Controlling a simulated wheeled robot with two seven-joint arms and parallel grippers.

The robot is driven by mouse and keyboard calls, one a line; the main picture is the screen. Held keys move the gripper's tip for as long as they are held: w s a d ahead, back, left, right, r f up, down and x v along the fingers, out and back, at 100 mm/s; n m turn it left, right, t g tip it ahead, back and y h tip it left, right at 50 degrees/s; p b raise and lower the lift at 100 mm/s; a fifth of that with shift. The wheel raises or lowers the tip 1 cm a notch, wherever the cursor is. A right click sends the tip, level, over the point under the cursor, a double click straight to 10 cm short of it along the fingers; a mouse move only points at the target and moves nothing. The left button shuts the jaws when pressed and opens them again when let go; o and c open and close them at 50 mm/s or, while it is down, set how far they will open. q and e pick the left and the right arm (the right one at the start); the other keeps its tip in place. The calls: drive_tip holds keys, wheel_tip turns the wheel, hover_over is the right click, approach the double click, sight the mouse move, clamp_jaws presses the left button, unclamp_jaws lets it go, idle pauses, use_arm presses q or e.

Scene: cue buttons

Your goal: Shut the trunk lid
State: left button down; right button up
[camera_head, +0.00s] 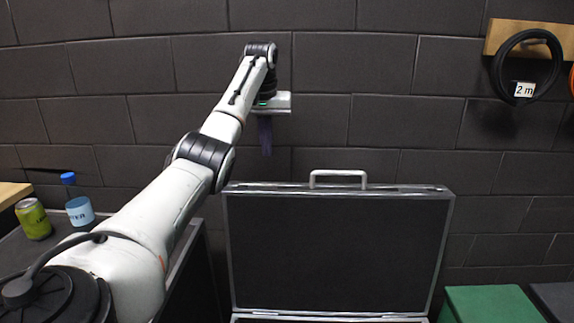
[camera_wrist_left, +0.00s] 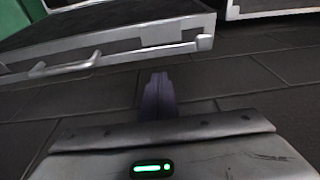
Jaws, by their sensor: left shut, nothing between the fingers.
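The trunk lid (camera_head: 335,245) stands open and upright in the head view, its dark inner face toward me with a metal rim. A metal handle (camera_head: 338,174) is on its top edge. My left gripper (camera_head: 265,152) is shut and empty, pointing down above the lid's top left part and apparently behind it. In the left wrist view the shut fingers (camera_wrist_left: 157,92) are apart from the lid (camera_wrist_left: 110,35), whose edge and handle (camera_wrist_left: 65,66) lie beyond them. The trunk's body is mostly hidden below the head view. My right gripper is not in view.
A green can (camera_head: 33,219) and a blue-capped water bottle (camera_head: 77,200) stand on a dark surface at the left. A green box (camera_head: 492,304) is at the lower right. A coiled black cable (camera_head: 526,66) hangs on the dark block wall (camera_head: 400,120) behind.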

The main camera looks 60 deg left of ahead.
use_arm(q)
drive_tip(key=f, duration=0.3)
drive_tip(key=shift+s+a+f, duration=0.2)
drive_tip(key=shift+s+a, duration=0.05)
drive_tip(key=shift+a, duration=0.05)
drive_tip(key=shift+x, duration=3.05)
drive_tip(key=shift+w, duration=0.15)
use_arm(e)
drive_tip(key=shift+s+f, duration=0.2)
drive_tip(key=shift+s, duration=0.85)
